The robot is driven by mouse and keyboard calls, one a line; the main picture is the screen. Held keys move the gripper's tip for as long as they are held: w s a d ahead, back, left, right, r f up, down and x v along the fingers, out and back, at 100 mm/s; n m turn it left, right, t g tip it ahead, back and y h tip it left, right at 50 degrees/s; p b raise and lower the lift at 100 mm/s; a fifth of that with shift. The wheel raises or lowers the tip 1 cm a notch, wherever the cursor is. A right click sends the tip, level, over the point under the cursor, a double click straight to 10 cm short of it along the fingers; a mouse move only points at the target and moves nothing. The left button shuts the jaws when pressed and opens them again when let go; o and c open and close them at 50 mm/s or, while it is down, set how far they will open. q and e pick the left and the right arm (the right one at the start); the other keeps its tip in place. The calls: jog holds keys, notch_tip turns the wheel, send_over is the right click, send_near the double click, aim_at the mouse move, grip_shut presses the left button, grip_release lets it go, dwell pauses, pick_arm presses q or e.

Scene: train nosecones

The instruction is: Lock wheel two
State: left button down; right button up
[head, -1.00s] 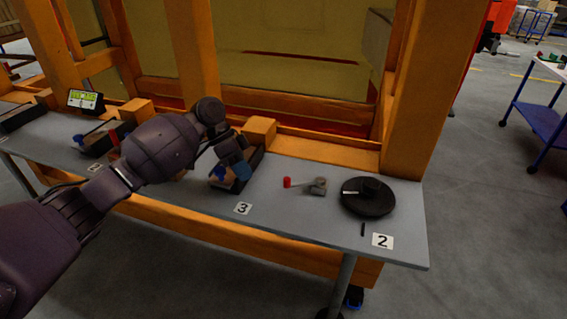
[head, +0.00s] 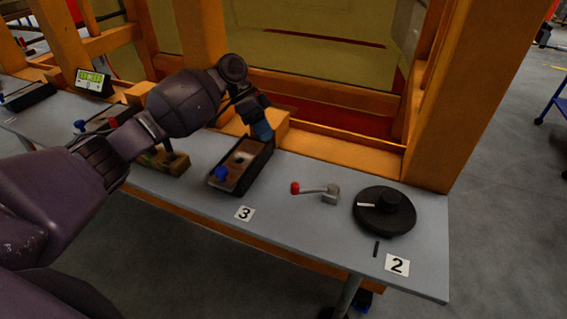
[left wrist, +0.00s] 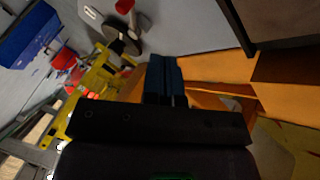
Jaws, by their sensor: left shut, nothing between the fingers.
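Wheel two is a black round wheel (head: 384,210) with a raised hub and a white mark on its left side. It lies flat on the grey table by the label "2" (head: 397,265); a short black mark is on the table in front of it. A small lever (head: 315,190) with a red knob and a grey block is left of the wheel. My left gripper (head: 262,130) is shut and empty, its blue fingers above the back of station three. The left wrist view shows its fingers together (left wrist: 164,80) and the wheel (left wrist: 122,38) beyond. My right gripper is out of view.
A black tray device (head: 238,168) with a blue knob stands behind the label "3" (head: 244,213). Orange beams (head: 340,158) border the table's back, and an orange post rises behind the wheel. A green display (head: 92,81) stands farther left. Table between station three and the lever is clear.

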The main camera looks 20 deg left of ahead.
pick_arm(q)
jog(key=x, duration=0.9)
jog(key=shift+s+d+f+p, duration=0.25)
jog(key=shift+s+d+p, duration=0.5)
jog(key=shift+s+d, duration=0.45)
jog(key=shift+s, duration=0.2)
jog(key=shift+s+d+f, duration=0.1)
jog(key=shift+s+d, duration=0.1)
jog(key=shift+s, duration=0.05)
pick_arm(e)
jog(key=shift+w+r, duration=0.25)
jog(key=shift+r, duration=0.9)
